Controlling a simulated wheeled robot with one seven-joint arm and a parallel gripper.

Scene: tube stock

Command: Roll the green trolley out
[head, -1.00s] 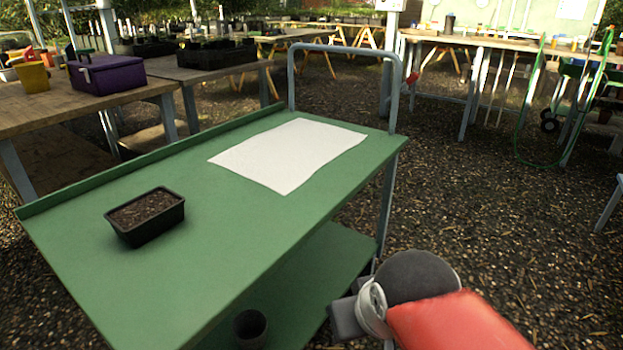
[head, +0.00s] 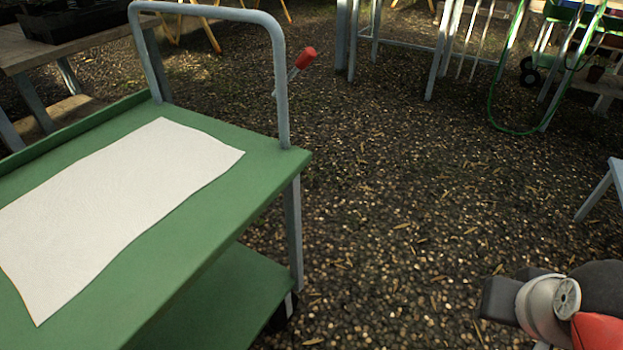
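The green trolley (head: 215,215) stands on the gravel at the left of the head view, with an upper and a lower shelf. Its grey tube handle (head: 283,85) rises at its far end. A white sheet (head: 110,205) lies on the top. A red-tipped lever (head: 305,58) shows just beyond the handle's right post. A dark wheel (head: 283,313) shows under the near right leg. Part of my arm, grey and red, shows at the lower right, apart from the trolley. My gripper's fingers cannot be made out.
A wooden bench (head: 75,48) with a black tray (head: 65,18) stands behind the trolley at left. A green hose (head: 495,105) hangs at the back right beside metal bench legs. A grey-blue stool or stand (head: 597,192) is at the right edge. Open gravel lies right of the trolley.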

